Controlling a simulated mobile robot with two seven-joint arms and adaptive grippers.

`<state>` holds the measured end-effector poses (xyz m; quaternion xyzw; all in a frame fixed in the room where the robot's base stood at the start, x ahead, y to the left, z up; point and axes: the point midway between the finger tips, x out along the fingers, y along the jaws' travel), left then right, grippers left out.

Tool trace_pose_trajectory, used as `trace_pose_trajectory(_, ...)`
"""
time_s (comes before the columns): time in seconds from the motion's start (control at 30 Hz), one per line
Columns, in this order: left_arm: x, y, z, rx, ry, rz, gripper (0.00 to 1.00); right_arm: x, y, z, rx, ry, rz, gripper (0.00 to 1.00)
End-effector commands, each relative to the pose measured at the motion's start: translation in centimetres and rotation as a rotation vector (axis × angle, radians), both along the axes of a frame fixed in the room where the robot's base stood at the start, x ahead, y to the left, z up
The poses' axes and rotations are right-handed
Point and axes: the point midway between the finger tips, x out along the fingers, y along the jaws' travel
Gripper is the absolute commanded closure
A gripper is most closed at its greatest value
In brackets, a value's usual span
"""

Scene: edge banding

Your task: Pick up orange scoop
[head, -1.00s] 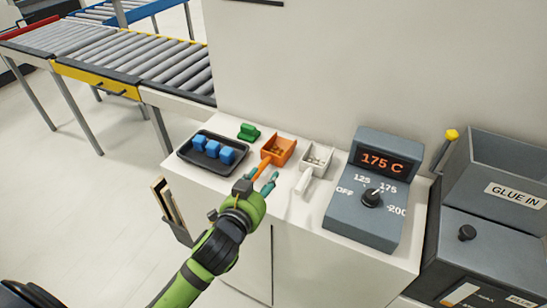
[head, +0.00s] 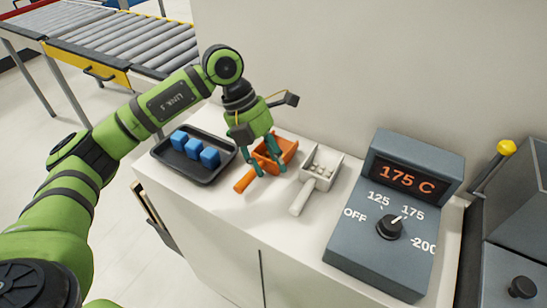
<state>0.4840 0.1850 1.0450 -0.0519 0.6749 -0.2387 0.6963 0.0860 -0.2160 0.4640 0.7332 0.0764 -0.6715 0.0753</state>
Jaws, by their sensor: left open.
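The orange scoop (head: 283,149) lies on the white cabinet top, its tray toward the back and its handle (head: 245,180) pointing toward the front left. My left gripper (head: 267,170) is above the scoop, pointing down, with its teal fingers apart around or just over the handle near the tray. I cannot tell whether the fingers touch it. The gripper hides part of the handle and of the tray. My right gripper is not in view.
A white scoop (head: 323,165) with small pale pieces lies just right. A black tray (head: 187,172) with blue blocks (head: 194,147) is at left. A grey temperature box (head: 352,228) reading 175 C stands at right. A wall rises behind. The front of the cabinet top is clear.

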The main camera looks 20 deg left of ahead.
Motion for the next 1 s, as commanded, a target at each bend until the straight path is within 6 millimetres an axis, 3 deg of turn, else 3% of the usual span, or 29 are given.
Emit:
trace_pose_trajectory(0.03, 0.2, 2.2, -0.1, 0.08, 0.008, 0.023, 0.55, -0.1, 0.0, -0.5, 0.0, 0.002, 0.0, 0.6)
trace_pose_trajectory(0.1, 0.2, 4.3, 0.1, 0.158, 0.023, 0.047, 0.55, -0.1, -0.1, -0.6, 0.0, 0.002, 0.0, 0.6)
trace_pose_trajectory(0.23, 0.1, 6.0, -0.1, 0.223, 0.04, 0.069, 0.55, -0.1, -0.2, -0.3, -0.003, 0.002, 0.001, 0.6)
trace_pose_trajectory(0.47, -0.3, 5.6, -2.3, 0.227, 0.044, 0.067, 0.55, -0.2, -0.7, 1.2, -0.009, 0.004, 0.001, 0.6)
trace_pose_trajectory(0.7, -0.7, 4.8, -5.8, 0.224, 0.043, 0.066, 0.55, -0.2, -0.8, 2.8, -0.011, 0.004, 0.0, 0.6)
trace_pose_trajectory(1.0, -0.6, 4.7, -6.6, 0.224, 0.038, 0.067, 0.55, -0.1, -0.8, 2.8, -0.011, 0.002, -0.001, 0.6)
